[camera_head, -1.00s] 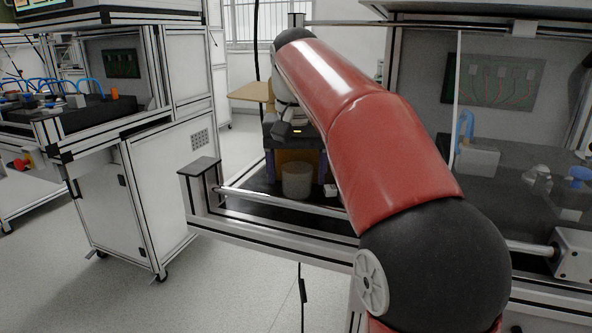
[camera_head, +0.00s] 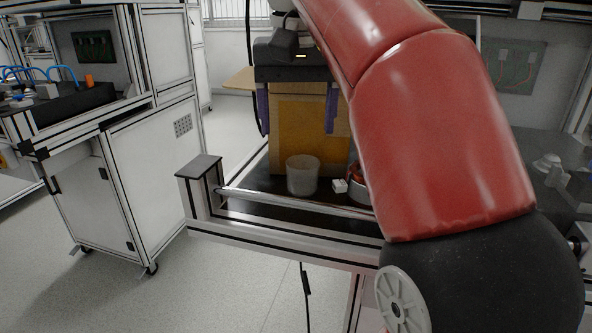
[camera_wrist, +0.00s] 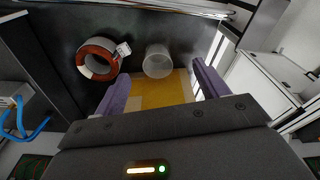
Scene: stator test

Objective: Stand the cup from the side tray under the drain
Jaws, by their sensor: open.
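A pale, translucent cup (camera_head: 302,176) stands upright on the dark surface (camera_head: 250,206) behind a metal rail. It also shows in the wrist view (camera_wrist: 157,62), beyond my fingers. My gripper (camera_head: 297,132) is above and behind the cup in the head view, with its two purple fingers spread wide and not touching it. The fingers also show in the wrist view (camera_wrist: 160,76). A yellow-orange panel or box (camera_head: 310,135) shows between the fingers, behind the cup; whether it touches them I cannot tell. I cannot make out the drain.
A red-and-white ring (camera_wrist: 97,60) lies near the cup with a small white block (camera_wrist: 123,49) beside it. My red arm hides much of the right side. A metal rail (camera_head: 290,200) runs in front of the cup. A white cabinet (camera_head: 150,170) stands at left.

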